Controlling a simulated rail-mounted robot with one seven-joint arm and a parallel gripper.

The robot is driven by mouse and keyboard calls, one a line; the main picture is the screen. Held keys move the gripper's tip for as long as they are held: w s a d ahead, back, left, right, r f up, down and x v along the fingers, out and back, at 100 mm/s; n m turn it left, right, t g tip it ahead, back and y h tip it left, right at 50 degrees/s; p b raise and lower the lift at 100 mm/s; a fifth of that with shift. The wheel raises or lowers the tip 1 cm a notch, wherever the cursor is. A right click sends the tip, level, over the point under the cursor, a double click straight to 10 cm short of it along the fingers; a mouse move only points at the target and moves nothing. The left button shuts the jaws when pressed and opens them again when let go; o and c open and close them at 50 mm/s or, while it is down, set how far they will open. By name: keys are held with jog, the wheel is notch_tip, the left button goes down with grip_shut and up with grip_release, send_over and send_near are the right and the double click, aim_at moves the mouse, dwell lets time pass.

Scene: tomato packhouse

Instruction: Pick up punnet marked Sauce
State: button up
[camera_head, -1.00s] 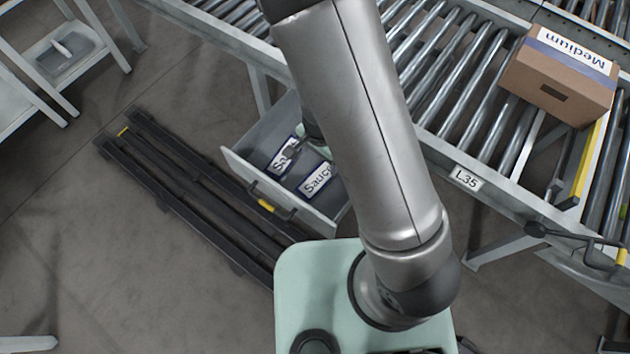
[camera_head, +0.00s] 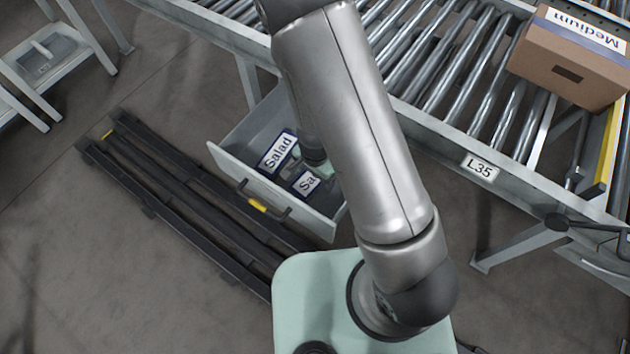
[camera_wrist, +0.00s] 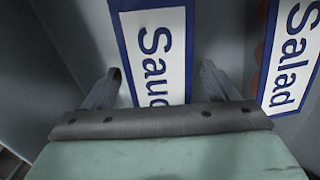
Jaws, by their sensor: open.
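The punnet marked Sauce (camera_wrist: 157,40) lies in the open drawer, its white label with a blue border turned sideways in the wrist view. In the head view its label (camera_head: 306,183) is partly covered by my arm and gripper, so only "Sa" shows. My gripper (camera_wrist: 160,90) is open, with one finger at each side of the Sauce label. Its palm hides the near end of the label. I cannot tell whether the fingers touch the punnet. The punnet marked Salad (camera_head: 278,151) lies beside it, and its label shows at the right in the wrist view (camera_wrist: 293,60).
The grey drawer (camera_head: 225,160) has upright walls around both punnets and a yellow-marked handle on its front. A roller conveyor (camera_head: 440,75) stands above and behind it. A cardboard box marked Medium (camera_head: 545,62) sits on the conveyor. Dark floor rails (camera_head: 180,190) run left of the drawer.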

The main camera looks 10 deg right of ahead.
jog(key=shift+f, duration=0.1)
jog(key=c, duration=1.1)
